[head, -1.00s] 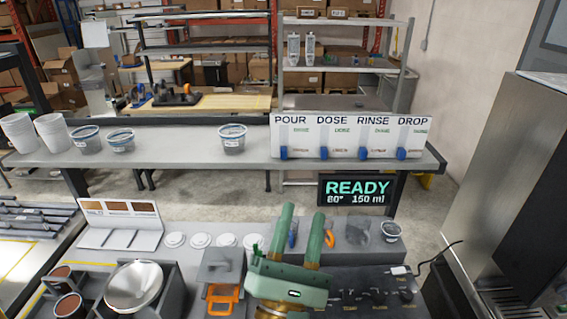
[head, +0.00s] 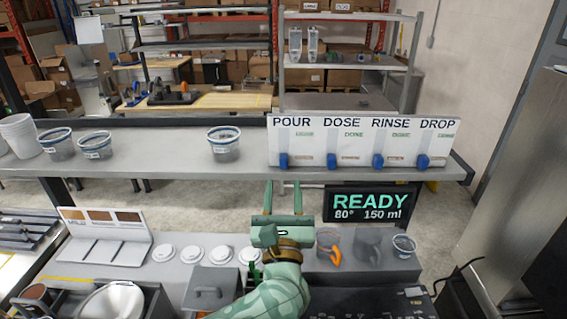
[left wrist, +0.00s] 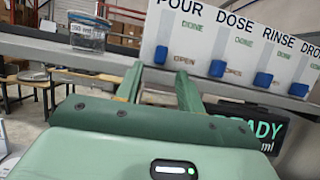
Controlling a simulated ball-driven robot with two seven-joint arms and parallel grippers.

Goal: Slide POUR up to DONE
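A white board (head: 360,146) carries columns headed POUR, DOSE, RINSE and DROP. The blue POUR slider (head: 283,160) is at the bottom of the leftmost column, below the green DONE label (head: 304,134). In the left wrist view, the POUR slider (left wrist: 161,54) is beside the word OPEN. My left gripper (head: 283,184) is open and empty, its two fingers pointing toward the board just below the POUR column, apart from the slider. In the left wrist view, the fingers (left wrist: 158,82) are spread beneath the POUR slider. My right gripper is not in view.
The other blue sliders, DOSE (head: 331,160), RINSE (head: 378,160) and DROP (head: 423,161), are all low. A labelled tub (head: 223,145) stands left of the board on the shelf (head: 180,160). A READY screen (head: 370,204) hangs below the shelf, right of my gripper.

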